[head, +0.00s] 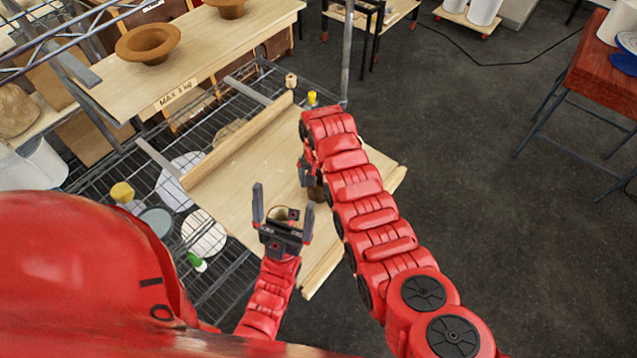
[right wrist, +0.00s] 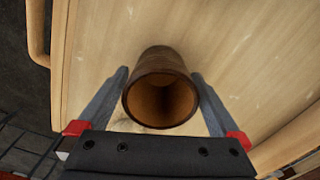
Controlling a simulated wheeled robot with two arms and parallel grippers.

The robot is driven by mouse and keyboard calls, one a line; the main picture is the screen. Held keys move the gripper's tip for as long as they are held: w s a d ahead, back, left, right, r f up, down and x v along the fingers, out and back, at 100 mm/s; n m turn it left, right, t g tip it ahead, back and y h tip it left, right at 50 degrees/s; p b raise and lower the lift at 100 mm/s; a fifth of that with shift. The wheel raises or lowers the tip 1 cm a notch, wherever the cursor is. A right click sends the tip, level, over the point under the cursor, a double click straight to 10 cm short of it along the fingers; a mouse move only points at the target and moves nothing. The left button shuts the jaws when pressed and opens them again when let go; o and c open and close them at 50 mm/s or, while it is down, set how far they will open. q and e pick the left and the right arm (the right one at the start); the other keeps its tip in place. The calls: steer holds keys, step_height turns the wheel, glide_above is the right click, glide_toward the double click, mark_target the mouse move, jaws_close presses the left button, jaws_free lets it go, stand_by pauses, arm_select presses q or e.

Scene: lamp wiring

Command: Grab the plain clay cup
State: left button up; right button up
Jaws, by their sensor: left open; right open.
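A brown clay cup (right wrist: 160,98) with an open mouth and faint rings on its outside sits on the pale wooden board (right wrist: 225,55), between the two fingers of my right gripper (right wrist: 160,76). The fingers are open, one on each side of it; I cannot tell whether they touch it. In the head view this cup (head: 318,191) is partly hidden by my right gripper (head: 308,175). My left gripper (head: 283,197) is open at the near left part of the board. A small brownish round thing (head: 286,213) shows behind its palm, mostly hidden.
The board lies on a wire rack (head: 235,270) with white discs and small jars. A wooden shelf marked MAX 3 kg (head: 215,65) with brown bowls (head: 148,43) is at upper left. A wooden spool (head: 291,81) stands by the board's far edge.

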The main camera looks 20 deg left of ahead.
steer(key=shift+f, duration=0.95)
steer(key=shift+c, duration=0.2)
steer(key=c, duration=1.4)
steer(key=shift+w+r, duration=0.1)
steer(key=shift+w, duration=0.05)
